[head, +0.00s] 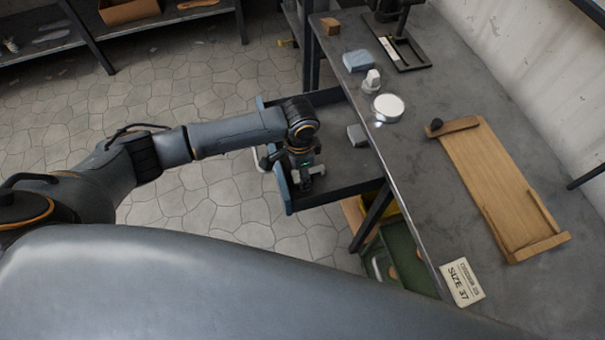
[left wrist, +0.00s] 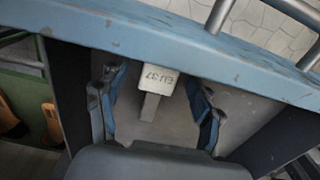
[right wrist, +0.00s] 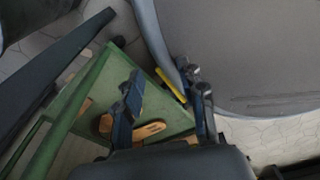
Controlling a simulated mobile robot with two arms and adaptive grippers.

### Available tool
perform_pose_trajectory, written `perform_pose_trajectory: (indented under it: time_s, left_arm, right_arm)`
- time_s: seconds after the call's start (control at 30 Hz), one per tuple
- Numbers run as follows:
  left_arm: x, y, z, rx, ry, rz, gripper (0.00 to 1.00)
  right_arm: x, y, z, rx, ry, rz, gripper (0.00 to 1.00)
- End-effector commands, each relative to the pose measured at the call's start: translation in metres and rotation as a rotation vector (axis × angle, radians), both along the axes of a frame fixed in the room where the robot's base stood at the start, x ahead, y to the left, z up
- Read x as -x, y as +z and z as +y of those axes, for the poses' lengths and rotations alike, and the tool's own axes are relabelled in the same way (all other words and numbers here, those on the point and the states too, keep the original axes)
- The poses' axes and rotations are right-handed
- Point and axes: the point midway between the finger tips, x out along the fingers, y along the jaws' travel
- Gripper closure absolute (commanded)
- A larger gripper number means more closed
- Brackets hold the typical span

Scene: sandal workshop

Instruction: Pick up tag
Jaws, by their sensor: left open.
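The tag, a pale piece marked "EU 37" (left wrist: 157,78) with a narrower grey stem below it, lies in the drawer (head: 335,189) near its blue-edged front. In the left wrist view it sits between the fingers of my left gripper (left wrist: 156,112). The fingers are open, one on each side, with gaps to the tag. In the head view my left gripper (head: 303,180) points down into the open drawer and largely hides the tag. My right gripper (right wrist: 165,98) is open and empty in the right wrist view, above a green crate; the head view does not show it.
A grey block (head: 357,135) lies deeper in the drawer. On the workbench are a "SIZE 37" card (head: 461,284), a wooden board (head: 500,185), a white round dish (head: 388,107) and a blue block (head: 357,61). The green crate (right wrist: 170,105) holds sandal soles.

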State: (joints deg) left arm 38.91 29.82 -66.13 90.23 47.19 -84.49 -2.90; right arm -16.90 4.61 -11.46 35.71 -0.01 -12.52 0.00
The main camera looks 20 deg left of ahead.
Motion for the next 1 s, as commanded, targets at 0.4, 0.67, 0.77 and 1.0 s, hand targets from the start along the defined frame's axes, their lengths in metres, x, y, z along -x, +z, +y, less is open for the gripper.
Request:
perform_pose_trajectory:
  time_s: [0.4,0.67,0.77,1.0]
  left_arm:
    - [0.000,0.000,0.000,0.001,-0.001,-0.001,0.81]
    - [0.000,0.000,0.000,0.001,0.000,-0.001,0.88]
    - [0.000,0.002,0.000,0.001,0.000,-0.001,0.88]
    - [-0.001,0.022,0.000,0.002,0.000,-0.002,0.88]
  right_arm:
    - [0.010,0.000,0.000,0.001,0.000,0.015,0.60]
    - [0.009,0.000,0.000,0.001,0.000,0.013,0.60]
    - [0.008,0.000,0.000,0.001,0.000,0.012,0.60]
    - [0.006,0.003,0.000,0.001,0.000,0.010,0.60]
